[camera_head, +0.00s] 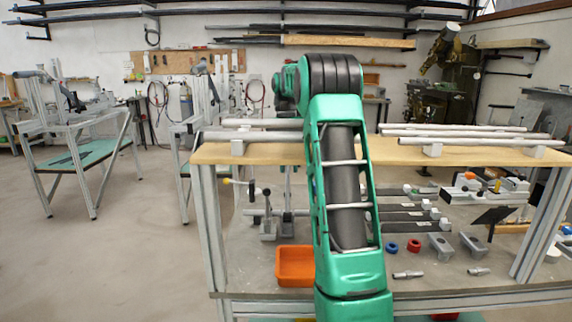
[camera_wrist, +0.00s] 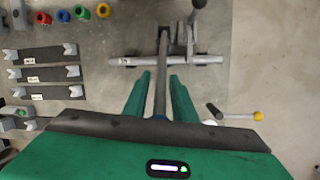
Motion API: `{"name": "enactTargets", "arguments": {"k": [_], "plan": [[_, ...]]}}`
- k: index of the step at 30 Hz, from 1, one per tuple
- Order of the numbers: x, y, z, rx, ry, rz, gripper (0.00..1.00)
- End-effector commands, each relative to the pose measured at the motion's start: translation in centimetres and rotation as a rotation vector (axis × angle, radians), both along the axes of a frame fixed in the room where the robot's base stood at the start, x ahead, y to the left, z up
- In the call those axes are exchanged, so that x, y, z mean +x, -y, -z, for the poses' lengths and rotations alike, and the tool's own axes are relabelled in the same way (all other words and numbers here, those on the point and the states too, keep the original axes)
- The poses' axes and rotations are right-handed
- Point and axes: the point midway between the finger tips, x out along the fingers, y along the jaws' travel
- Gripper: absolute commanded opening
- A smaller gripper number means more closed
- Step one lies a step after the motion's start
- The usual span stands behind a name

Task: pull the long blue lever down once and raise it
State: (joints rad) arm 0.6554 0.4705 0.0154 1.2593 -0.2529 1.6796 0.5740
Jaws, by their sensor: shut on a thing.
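In the wrist view, my gripper (camera_wrist: 160,76) has its two green fingers on either side of a long dark grey bar (camera_wrist: 162,48), and it is shut on this bar. The near end of the bar runs back between the fingers to the gripper body. In the camera_head view my arm hides the gripper and most of the lever.
A second, shorter handle with a yellow knob (camera_wrist: 258,116) lies right of my gripper. Colored rings (camera_wrist: 82,12) and dark strips (camera_wrist: 48,73) lie to the left. In the camera_head view, an orange bin (camera_head: 294,267) stands on the lower bench, under a wooden shelf (camera_head: 460,154) bearing pale tubes.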

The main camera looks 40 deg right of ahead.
Motion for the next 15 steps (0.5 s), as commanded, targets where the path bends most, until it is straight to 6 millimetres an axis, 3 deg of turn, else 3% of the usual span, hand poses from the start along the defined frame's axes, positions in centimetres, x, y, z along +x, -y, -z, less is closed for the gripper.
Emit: {"name": "enactTargets", "arguments": {"k": [7, 8, 15], "plan": [[0.18, 0.00, -0.13, 0.001, 0.006, -0.009, 0.00], [0.16, 0.03, -0.13, 0.001, 0.007, -0.009, 0.30], [-0.09, 0.42, -0.10, 0.000, 0.005, -0.002, 0.30]]}}
